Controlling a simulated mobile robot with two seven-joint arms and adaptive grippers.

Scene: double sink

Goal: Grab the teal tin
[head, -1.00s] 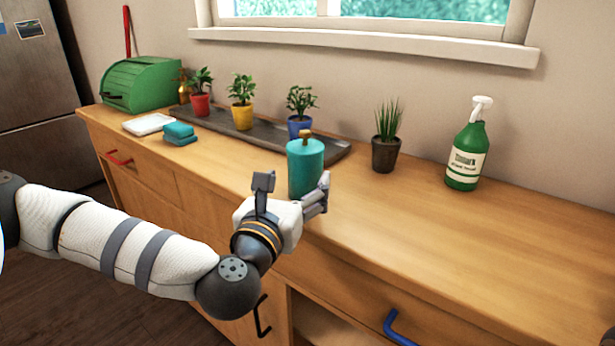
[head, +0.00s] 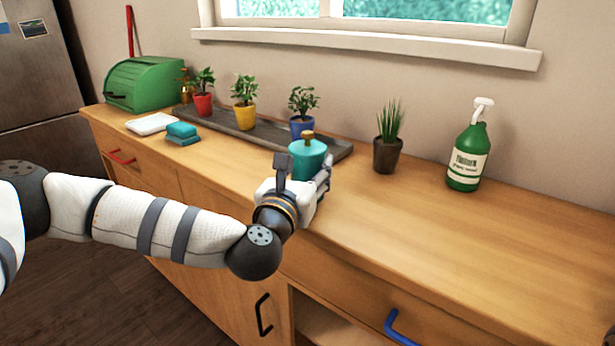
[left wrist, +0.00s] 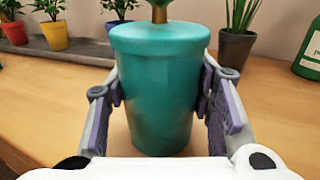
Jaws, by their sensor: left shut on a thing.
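The teal tin (head: 308,160) is a round canister with a lid and a brass-coloured knob, upright on the wooden counter. My left gripper (head: 305,180) is around its body, and the hand hides the tin's lower part in the head view. In the left wrist view the tin (left wrist: 155,85) stands between the two fingers of the left gripper (left wrist: 160,105), whose pads press on its sides. The left gripper is shut on it.
A dark tray (head: 262,138) with potted plants lies behind the tin. A dark pot with a spiky plant (head: 387,155) and a green spray bottle (head: 468,150) stand to the right. Teal sponges (head: 182,134) lie to the left. The counter's right front is clear.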

